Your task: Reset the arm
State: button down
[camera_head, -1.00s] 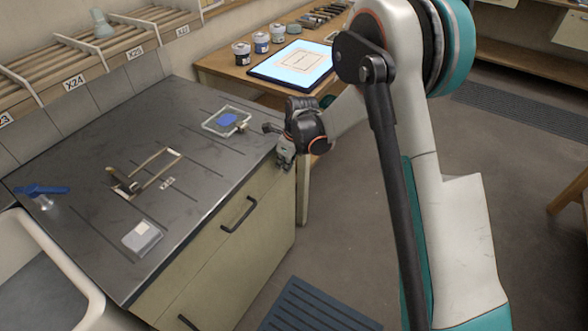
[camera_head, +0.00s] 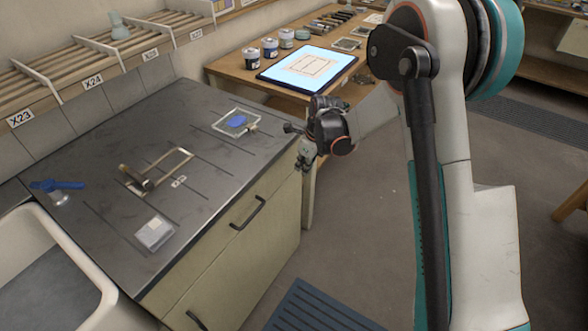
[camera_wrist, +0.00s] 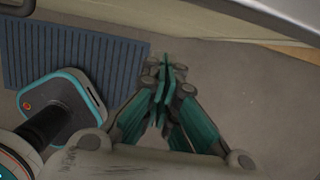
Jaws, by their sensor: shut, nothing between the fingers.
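My gripper (camera_head: 304,163) hangs pointing down just off the right edge of the dark workbench (camera_head: 115,238), beside the drawer cabinet. In the wrist view my gripper (camera_wrist: 165,84) has its teal fingers together, with nothing between them, over the bare floor. My arm (camera_head: 425,170) is folded in the right half of the head view, its elbow high and its forearm reaching left to the wrist.
On the workbench are a glass piece with blue paint (camera_head: 237,122), a metal frame (camera_head: 160,170), a small pale box (camera_head: 154,233) and a blue tool (camera_head: 57,185). A wooden table (camera_head: 228,72) holds jars and a lit panel (camera_head: 307,68). A blue mat (camera_head: 318,308) lies on the floor.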

jog(key=w+p+v, duration=0.1)
jog(key=p+v, duration=0.1)
jog(key=v, duration=0.5)
jog(key=shift+s+d+r, duration=0.25)
jog(key=shift+s+r, duration=0.05)
jog(key=shift+s, duration=0.15)
jog(key=s+d+r+n+t, duration=0.1)
jog(key=s+d+r+n, duration=0.2)
jog(key=s+r+n, duration=0.4)
jog(key=s+d+r+n+t, duration=0.25)
jog(key=s+r+n, duration=0.2)
jog(key=r, duration=0.45)
jog(key=s+d+r+n+t+h, duration=0.1)
jog(key=s+d+n, duration=0.2)
jog(key=s+n, duration=0.4)
jog(key=s+d+r+n+t+h, duration=0.1)
jog(key=s+n, duration=0.5)
jog(key=s, duration=0.6)
jog(key=shift+s+d+r+n, duration=0.35)
jog(key=shift+d+r, duration=0.3)
jog(key=shift+d, duration=0.25)
